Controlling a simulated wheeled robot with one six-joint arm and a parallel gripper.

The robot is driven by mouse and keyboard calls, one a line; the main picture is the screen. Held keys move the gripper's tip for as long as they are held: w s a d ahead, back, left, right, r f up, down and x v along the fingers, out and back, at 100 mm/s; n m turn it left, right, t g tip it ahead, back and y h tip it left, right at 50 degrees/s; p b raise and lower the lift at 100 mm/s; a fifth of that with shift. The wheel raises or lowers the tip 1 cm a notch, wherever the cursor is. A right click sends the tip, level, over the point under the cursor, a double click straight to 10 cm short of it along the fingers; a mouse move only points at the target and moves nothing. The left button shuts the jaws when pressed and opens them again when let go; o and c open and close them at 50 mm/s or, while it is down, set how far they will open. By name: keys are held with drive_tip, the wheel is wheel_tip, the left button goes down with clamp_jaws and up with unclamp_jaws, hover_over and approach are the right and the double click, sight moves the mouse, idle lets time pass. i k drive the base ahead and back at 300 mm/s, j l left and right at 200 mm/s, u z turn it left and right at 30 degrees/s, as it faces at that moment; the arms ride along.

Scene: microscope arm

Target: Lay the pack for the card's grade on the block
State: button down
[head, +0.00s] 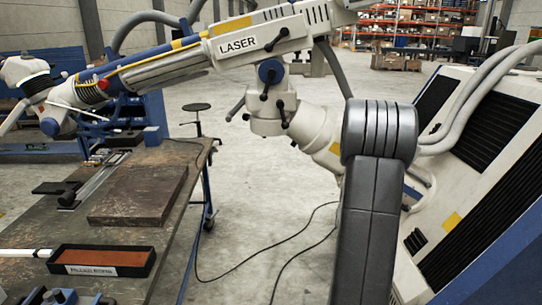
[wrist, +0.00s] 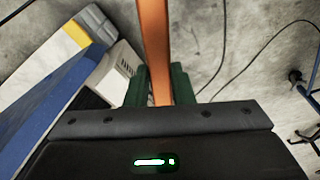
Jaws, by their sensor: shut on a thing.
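A flat dark-brown block (head: 138,195) lies on the workbench in the head view, with nothing on it. A black open tray (head: 152,262) with an orange-brown inside stands nearer on the same bench; the small print on its white front label is not clearly legible. In the wrist view my gripper (wrist: 158,84) has green fingers shut on a long orange strip (wrist: 155,45), which reaches away to the top edge. Grey floor shows beyond the strip. The head view does not show my gripper. I cannot pick out a separate card.
The white arm marked LASER (head: 240,43) passes above the bench and the floor. Its white cabinet (head: 470,130) stands at the right. A white rod (head: 22,253) lies left of the tray.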

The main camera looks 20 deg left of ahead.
sight(126, 186)
drive_tip(key=i+j+u, duration=0.15)
drive_tip(key=i+u, duration=0.75)
drive_tip(key=i+l+u, duration=0.1)
drive_tip(key=i+u, duration=0.55)
drive_tip(key=u, duration=0.25)
drive_tip(key=i+u, duration=0.15)
drive_tip(key=u, duration=0.3)
drive_tip(key=i+l+u, duration=0.15)
drive_tip(key=u, duration=0.25)
drive_tip(key=i+l+u, duration=0.1)
drive_tip(key=u, duration=0.25)
drive_tip(key=i+l+u, duration=0.2)
drive_tip(key=u, duration=0.15)
drive_tip(key=i+l+u, duration=0.2)
drive_tip(key=u, duration=0.15)
drive_tip(key=i+l+u, duration=0.1)
drive_tip(key=l, duration=0.2)
drive_tip(key=i+l+u, duration=0.15)
drive_tip(key=l, duration=0.15)
